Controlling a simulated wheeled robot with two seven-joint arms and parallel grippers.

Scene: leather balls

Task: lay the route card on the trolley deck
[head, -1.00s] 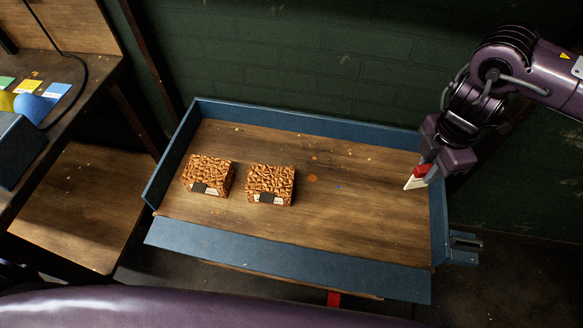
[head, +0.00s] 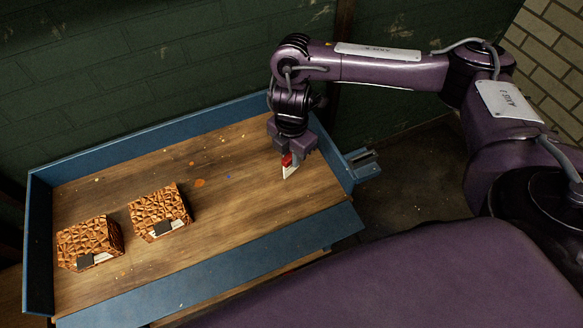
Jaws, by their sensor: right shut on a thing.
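My right gripper (head: 289,158) is shut on the route card (head: 290,172), a small white piece with a red part at the jaws. The card hangs tilted, pointing down, over the right end of the trolley deck (head: 235,205). I cannot tell whether its lower edge touches the wood. The deck is brown wood with blue side walls. My left gripper is not in view.
Two brown patterned boxes (head: 160,212) and (head: 90,243) with dark and white labels stand on the deck's left part. The deck's middle and right are clear apart from small specks. Blue walls (head: 160,137) edge the trolley; a green brick wall rises behind.

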